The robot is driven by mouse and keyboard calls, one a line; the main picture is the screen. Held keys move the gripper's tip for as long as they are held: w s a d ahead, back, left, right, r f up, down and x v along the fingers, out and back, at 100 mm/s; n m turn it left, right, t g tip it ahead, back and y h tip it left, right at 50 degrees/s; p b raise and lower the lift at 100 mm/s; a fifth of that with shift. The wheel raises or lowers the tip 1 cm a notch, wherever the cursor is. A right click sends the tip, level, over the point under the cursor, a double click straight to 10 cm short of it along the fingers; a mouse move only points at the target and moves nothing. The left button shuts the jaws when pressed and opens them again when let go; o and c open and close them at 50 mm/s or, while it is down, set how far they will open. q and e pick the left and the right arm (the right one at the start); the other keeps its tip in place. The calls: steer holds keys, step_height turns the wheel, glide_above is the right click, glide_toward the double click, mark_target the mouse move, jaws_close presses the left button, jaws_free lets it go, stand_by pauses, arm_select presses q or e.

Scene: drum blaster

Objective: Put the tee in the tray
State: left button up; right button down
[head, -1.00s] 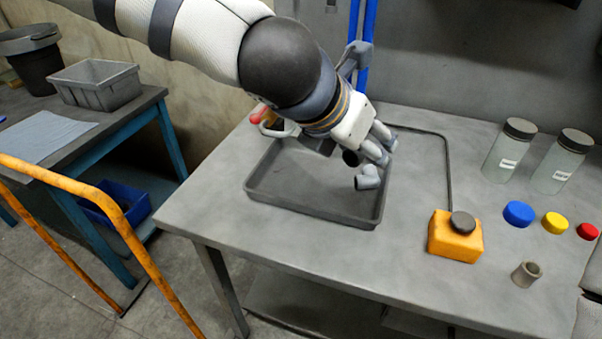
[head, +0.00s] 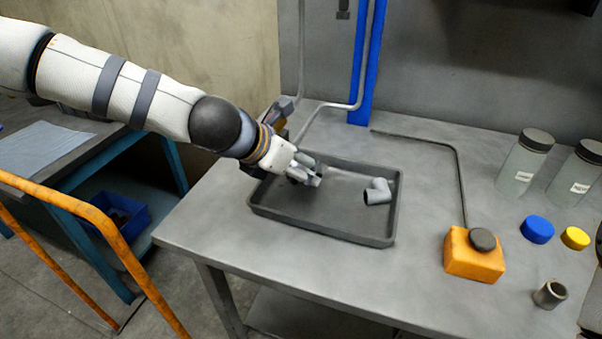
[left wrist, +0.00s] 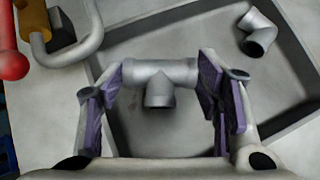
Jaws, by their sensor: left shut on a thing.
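The tee is a grey T-shaped pipe fitting (left wrist: 160,82), seen in the left wrist view between my left gripper's purple pads. My left gripper (head: 306,172) is shut on the tee's two ends, with its stem pointing toward the wrist. In the head view the fingers mostly hide the tee. The gripper is over the left part of the dark grey tray (head: 320,228); I cannot tell whether the tee touches the tray floor. My right gripper is not in view.
A grey elbow fitting (head: 378,192) lies in the tray's right part. Right of the tray are an orange box with a dark button (head: 474,254), blue (head: 537,229) and yellow (head: 575,238) caps, a small grey cup (head: 550,293) and jars (head: 525,160). A pipe (head: 362,60) rises behind.

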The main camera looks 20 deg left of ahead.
arm_select(q)
steer(key=shift+s+d+f, duration=0.1)
steer(key=shift+d+f, duration=0.05)
steer(key=shift+f, duration=1.3)
steer(key=o, duration=1.6)
steer(key=shift+c, duration=0.2)
steer(key=shift+r, duration=0.1)
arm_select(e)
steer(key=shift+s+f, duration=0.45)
arm_select(q)
steer(key=p+v, duration=0.2)
steer(key=v, duration=1)
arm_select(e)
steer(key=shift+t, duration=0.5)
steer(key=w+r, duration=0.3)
arm_select(q)
steer(key=shift+r, duration=0.15)
